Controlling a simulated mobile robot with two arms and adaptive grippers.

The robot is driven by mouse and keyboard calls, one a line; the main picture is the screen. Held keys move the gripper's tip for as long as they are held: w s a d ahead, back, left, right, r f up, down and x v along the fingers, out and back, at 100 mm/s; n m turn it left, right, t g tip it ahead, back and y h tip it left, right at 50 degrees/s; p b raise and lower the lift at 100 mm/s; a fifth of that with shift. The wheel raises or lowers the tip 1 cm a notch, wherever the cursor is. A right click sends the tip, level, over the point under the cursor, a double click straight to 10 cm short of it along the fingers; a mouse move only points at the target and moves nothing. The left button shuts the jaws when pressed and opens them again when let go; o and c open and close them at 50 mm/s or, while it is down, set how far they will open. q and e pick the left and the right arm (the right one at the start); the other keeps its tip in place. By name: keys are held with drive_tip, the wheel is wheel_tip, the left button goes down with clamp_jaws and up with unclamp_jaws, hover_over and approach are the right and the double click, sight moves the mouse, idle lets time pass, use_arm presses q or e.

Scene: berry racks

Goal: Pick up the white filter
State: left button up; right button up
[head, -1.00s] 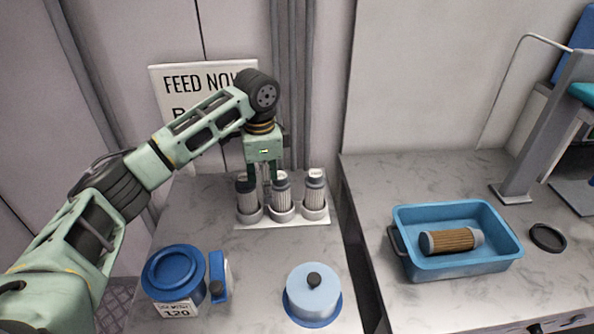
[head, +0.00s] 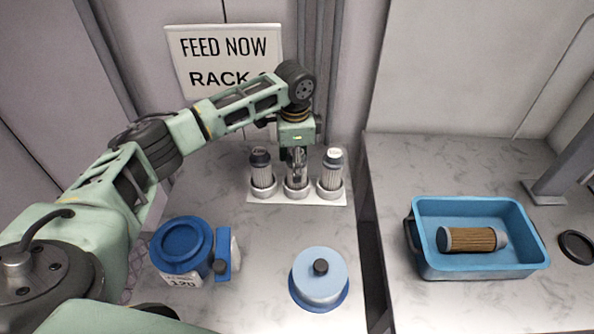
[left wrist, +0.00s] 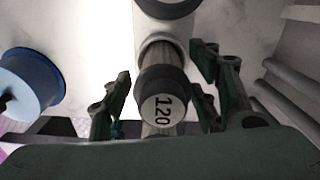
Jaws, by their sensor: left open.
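My right gripper is not in view.
A blue tray (head: 425,255) on the right counter holds a brown pleated filter (head: 472,239). A blue-lidded jar (head: 182,245) and a light-blue round lidded container (head: 319,277) stand in front of the rack. A sign (head: 225,50) leans behind. A gap separates the counters.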

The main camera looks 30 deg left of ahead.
use_arm(q)
drive_tip(key=shift+d+f+p, duration=0.15)
drive_tip(key=shift+f+p, duration=0.3)
drive_tip(key=shift+f, duration=1.8)
drive_tip(key=c, duration=1.2)
drive_tip(key=shift+r, duration=0.1)
